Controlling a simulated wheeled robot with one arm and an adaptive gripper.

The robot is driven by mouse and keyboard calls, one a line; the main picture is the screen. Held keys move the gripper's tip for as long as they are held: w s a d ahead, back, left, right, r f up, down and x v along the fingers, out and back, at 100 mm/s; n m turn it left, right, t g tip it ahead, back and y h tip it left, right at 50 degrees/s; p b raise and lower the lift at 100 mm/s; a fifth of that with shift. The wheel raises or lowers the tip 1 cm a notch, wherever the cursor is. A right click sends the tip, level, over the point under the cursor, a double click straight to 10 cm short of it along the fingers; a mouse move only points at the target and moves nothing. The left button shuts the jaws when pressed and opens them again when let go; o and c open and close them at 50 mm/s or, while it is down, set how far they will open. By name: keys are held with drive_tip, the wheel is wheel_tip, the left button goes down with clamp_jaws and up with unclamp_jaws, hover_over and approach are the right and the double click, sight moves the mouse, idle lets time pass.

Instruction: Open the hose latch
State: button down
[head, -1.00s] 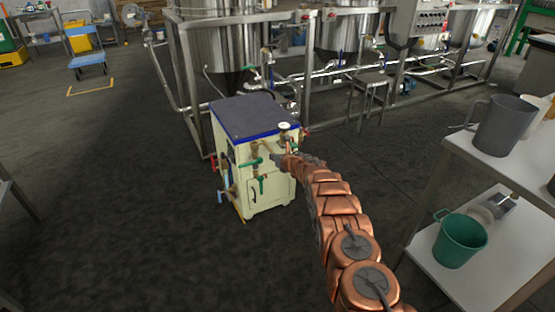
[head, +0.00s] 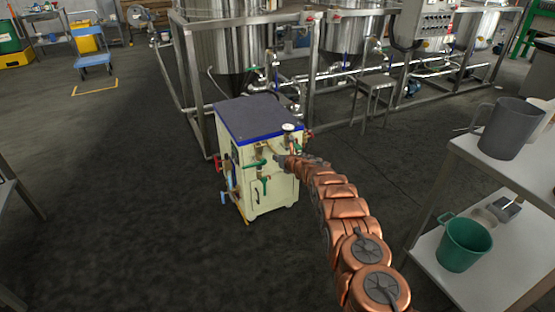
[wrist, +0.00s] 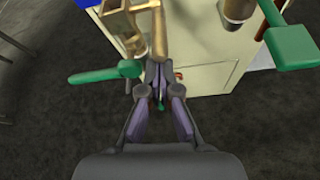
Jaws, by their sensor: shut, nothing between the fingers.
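A cream cabinet (head: 272,190) with a dark top and blue rim carries brass pipes and green lever handles (head: 265,183). My gripper (head: 284,160) is at its front, among these fittings. In the wrist view my gripper (wrist: 160,74) is shut and empty, its tips by the lower end of a brass pipe (wrist: 159,32). A green lever (wrist: 105,73) lies just left of the tips, and a larger green handle (wrist: 292,46) is at upper right. A small green part shows between the fingers. I cannot tell which fitting is the hose latch.
A red handle (head: 218,163) and a light-blue handle (head: 223,197) stick out at the cabinet's left. Steel tanks (head: 221,45) in a pipe frame stand behind. A shelf (head: 425,263) with a green bucket (head: 465,243) is at right.

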drive_tip(key=shift+r, duration=0.3)
